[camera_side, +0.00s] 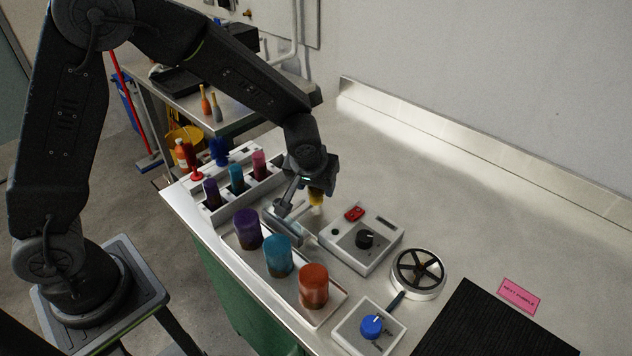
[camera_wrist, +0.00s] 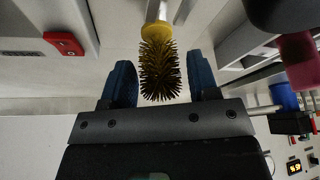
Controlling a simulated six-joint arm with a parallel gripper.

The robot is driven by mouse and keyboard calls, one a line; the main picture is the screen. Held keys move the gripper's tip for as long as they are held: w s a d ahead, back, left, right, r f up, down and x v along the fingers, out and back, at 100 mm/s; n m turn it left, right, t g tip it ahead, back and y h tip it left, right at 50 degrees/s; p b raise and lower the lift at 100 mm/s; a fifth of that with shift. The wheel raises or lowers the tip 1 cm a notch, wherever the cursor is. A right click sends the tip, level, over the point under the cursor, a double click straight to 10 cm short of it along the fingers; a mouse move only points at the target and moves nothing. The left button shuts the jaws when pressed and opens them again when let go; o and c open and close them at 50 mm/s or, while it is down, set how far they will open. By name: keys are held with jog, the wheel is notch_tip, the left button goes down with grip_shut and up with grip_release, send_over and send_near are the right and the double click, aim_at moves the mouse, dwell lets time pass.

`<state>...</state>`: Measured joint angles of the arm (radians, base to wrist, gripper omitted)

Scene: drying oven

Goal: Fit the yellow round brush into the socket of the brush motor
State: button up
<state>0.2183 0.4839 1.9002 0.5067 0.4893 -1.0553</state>
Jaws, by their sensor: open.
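The yellow round brush (camera_wrist: 160,62) shows in the wrist view with its dark-tipped bristles between my finger pads. Its yellow hub meets a pale metal shaft at the top of that view. My gripper (camera_wrist: 160,85) is open, with a clear gap on both sides of the bristles. In the side view my gripper (camera_side: 314,186) points down over the bench, and a bit of the yellow brush (camera_side: 316,198) shows under it. A grey metal device (camera_side: 288,224) stands just below and left of it, perhaps the brush motor. The socket cannot be made out.
A control box (camera_side: 385,247) with a red switch and black knob stands right of my gripper. A rack (camera_side: 270,187) with several coloured cylinders is to the left. A tray (camera_side: 326,315) with purple, teal and orange cylinders lies in front. A black handwheel (camera_side: 418,270) stands farther right.

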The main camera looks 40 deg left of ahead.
jog(key=v, duration=1.4)
jog(key=s+a+r+m+h, duration=0.1)
jog(key=s+a+r+m, duration=0.1)
jog(key=s, duration=0.7)
jog(key=s+a+r+m+t, duration=0.1)
jog(key=s+a+r, duration=0.3)
jog(key=s, duration=0.5)
jog(key=shift+s+a+m+h, duration=0.35)
jog(key=shift+a+m, duration=0.3)
jog(key=shift+m, duration=0.25)
jog(key=shift+w, duration=0.1)
jog(key=shift+c, duration=0.3)
